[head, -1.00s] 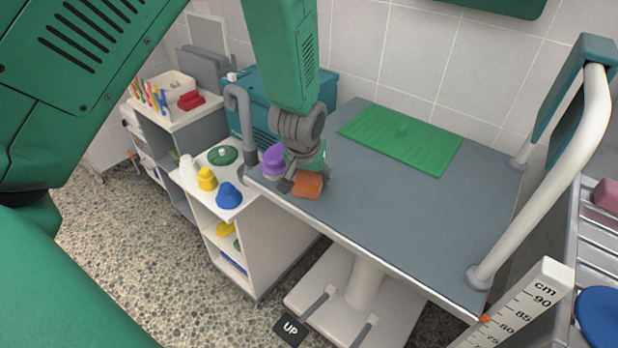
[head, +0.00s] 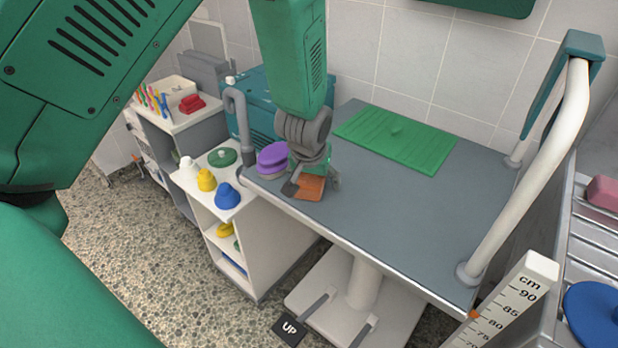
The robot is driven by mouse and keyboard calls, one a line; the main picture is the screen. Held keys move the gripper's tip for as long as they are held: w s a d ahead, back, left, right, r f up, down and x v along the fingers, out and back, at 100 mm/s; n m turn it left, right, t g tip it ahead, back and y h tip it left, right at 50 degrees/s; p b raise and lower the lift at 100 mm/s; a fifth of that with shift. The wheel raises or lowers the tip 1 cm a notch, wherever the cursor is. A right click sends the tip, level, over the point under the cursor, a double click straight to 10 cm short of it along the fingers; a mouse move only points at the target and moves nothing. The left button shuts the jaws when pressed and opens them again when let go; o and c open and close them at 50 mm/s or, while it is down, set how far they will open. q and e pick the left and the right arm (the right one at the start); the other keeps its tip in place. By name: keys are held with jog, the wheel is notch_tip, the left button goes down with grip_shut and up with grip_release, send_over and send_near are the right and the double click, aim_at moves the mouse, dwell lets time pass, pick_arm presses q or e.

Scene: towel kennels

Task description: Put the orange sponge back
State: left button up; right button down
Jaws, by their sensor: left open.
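The orange sponge (head: 311,188) lies on the grey table (head: 400,235) near its left front corner. My left gripper (head: 312,186) reaches down over the sponge from above. Its fingers are spread, one at the left edge of the sponge and one at the right. I cannot tell whether they touch it. The gripper hides the back part of the sponge. My right gripper is not in view.
A green mat (head: 398,138) lies at the table's back. A white shelf (head: 262,240) with yellow and blue items (head: 228,196) stands left. A white rail (head: 530,175) bounds the right.

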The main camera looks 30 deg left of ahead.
aim_at(315, 180)
pick_arm(q)
jog(key=p+v, duration=0.1)
jog(key=v, duration=0.4)
jog(key=shift+w+d+r, duration=0.15)
jog(key=shift+d, duration=0.05)
jog(key=r, duration=0.1)
jog(key=s+a+r, duration=0.1)
jog(key=r, duration=0.1)
jog(key=s+a+r+p, duration=0.1)
jog(key=r, duration=0.1)
jog(key=shift+s, duration=0.15)
jog(key=shift+m+g, duration=0.5)
jog(key=s+d+f, duration=0.1)
jog(key=f, duration=0.1)
jog(key=s+f, duration=0.2)
jog(key=s+d+f, duration=0.1)
jog(key=f, duration=0.1)
jog(key=shift+s+d, duration=0.2)
jog(key=shift+d, duration=0.15)
jog(key=s+d+f+m+g+h, duration=0.1)
jog(key=s+f+m+g, duration=0.1)
jog(key=s+f, duration=1.6)
jog(key=shift+s+d+m+g, duration=0.25)
jog(key=shift+s+m+g, duration=0.25)
jog(key=shift+s, duration=1.35)
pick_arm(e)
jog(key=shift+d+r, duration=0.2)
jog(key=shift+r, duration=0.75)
